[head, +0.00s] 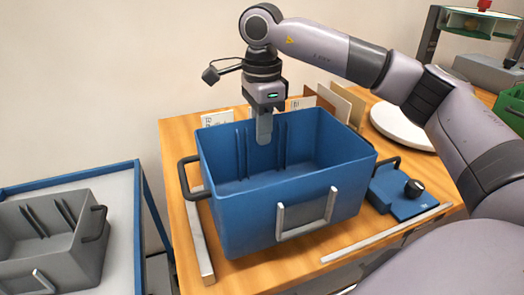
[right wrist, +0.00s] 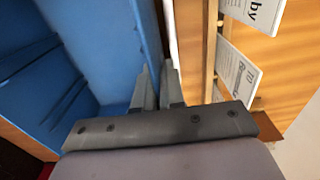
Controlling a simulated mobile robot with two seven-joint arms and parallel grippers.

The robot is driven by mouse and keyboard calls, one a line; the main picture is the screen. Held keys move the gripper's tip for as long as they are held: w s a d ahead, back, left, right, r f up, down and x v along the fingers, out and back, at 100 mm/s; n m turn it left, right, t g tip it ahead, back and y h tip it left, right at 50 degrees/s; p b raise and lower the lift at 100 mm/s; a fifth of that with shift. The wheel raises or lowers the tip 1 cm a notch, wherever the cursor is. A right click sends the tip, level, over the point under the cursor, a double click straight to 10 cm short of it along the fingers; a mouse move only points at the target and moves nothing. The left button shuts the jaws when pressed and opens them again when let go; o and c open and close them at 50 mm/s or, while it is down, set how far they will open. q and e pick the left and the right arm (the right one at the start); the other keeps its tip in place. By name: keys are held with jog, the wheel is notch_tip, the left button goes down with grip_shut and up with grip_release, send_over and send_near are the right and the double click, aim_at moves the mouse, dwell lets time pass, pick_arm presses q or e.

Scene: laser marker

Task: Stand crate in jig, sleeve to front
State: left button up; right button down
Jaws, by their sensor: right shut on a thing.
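The blue crate (head: 225,215) stands open side up on the wooden table, turned somewhat in the picture. Its metal sleeve frame (head: 307,214) is on the wall facing the head camera. My right gripper (head: 264,130) is shut on the crate's far wall, with one finger showing inside. In the right wrist view its fingers (right wrist: 158,88) straddle the blue rim (right wrist: 150,35). The jig shows as a pale left rail (head: 199,240) beside the crate and a front strip (head: 385,233) apart from it. Whether the crate's bottom touches the rails is hidden. My left gripper is out of view.
A grey crate (head: 75,255) sits on a blue-edged table (head: 120,190) at left. Right of the blue crate are a blue block with a black knob (head: 405,200) and a white round plate (head: 400,125). Cards and panels (head: 335,103) stand behind the crate.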

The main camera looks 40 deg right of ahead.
aim_at(262, 173)
notch_tip(262, 173, down, 4)
jog(key=b, duration=0.3)
jog(key=shift+f, duration=0.15)
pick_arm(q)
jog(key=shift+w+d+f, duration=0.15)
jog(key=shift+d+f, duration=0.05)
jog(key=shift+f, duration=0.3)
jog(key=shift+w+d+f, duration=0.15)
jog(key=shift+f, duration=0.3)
pick_arm(e)
jog(key=c, duration=1.2)
grip_release()
jog(key=shift+c, duration=0.2)
notch_tip(262, 173, up, 11)
jog(key=shift+f+p, duration=0.1)
jog(key=shift+p, duration=0.7)
jog(key=shift+r, duration=0.75)
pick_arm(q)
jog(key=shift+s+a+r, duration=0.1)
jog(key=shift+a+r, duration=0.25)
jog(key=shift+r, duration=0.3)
